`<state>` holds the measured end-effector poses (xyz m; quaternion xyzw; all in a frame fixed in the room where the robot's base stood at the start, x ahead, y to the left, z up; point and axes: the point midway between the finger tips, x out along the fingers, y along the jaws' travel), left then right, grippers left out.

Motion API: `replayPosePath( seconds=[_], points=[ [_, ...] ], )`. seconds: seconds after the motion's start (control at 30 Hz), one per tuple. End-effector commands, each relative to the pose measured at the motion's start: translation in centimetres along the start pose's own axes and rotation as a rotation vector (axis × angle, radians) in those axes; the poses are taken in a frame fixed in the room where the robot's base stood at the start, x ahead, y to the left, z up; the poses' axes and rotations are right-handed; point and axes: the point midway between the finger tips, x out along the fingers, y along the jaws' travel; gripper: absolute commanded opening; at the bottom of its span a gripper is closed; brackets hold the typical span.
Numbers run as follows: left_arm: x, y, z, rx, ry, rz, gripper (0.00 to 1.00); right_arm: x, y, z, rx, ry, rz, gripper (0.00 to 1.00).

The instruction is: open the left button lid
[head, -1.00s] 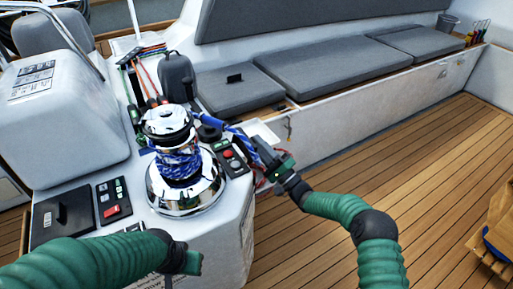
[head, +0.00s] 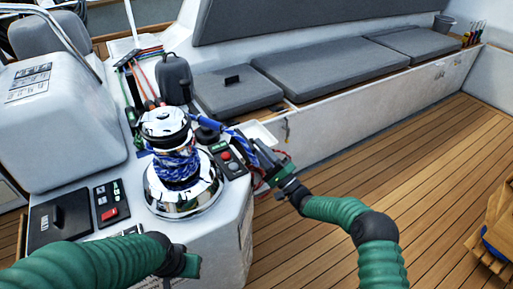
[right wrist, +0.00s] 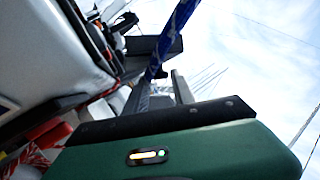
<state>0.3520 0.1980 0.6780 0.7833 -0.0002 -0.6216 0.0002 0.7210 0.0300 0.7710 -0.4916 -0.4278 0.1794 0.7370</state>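The chrome winch (head: 178,185) stands on the white console with blue rope (head: 176,165) wrapped round its drum. My left gripper (head: 190,264) is low in the head view, just in front of the console; its fingers are too hidden to judge. My right gripper (head: 262,157) is right of the winch, with the rope's tail running straight into it; in the right wrist view its two fingers (right wrist: 162,95) stand a little apart at the rope (right wrist: 172,40). I cannot tell which part is the left button lid; a round black cap (head: 207,131) sits behind the winch.
A panel with a red switch (head: 111,204) and a black square plate (head: 60,219) lie left of the winch. A panel with a red button (head: 229,163) lies right of it. Grey bench cushions (head: 330,70) line the back. The teak floor (head: 400,160) is open at right.

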Motion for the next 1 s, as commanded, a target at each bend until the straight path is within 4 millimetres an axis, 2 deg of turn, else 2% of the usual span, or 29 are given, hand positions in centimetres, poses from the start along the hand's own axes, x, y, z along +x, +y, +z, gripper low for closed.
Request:
replayPosePath(
  seconds=[0.17, 0.4, 0.53, 0.7, 1.0],
  points=[
    [-1.2, 0.0, -0.3, 0.0, 0.0, 0.0, 0.0, -4.2, -0.1, -0.1, 0.004, 0.005, 0.004, 0.3],
    [-2.2, 0.0, -0.5, 0.0, 0.0, 0.0, 0.0, -11.3, 0.0, -0.1, 0.004, 0.006, 0.005, 0.3],
    [-2.5, 0.0, -0.6, 0.0, 0.0, 0.0, 0.0, -14.2, 0.2, -0.1, 0.005, 0.005, 0.005, 0.3],
    [-2.6, 0.0, -0.6, 0.0, 0.0, 0.0, 0.0, -15.9, 0.2, -0.1, 0.003, 0.002, 0.004, 0.3],
    [-2.5, 0.0, -0.6, 0.0, 0.0, 0.0, 0.0, -16.1, 0.2, -0.1, 0.003, 0.002, 0.004, 0.3]
  ],
)
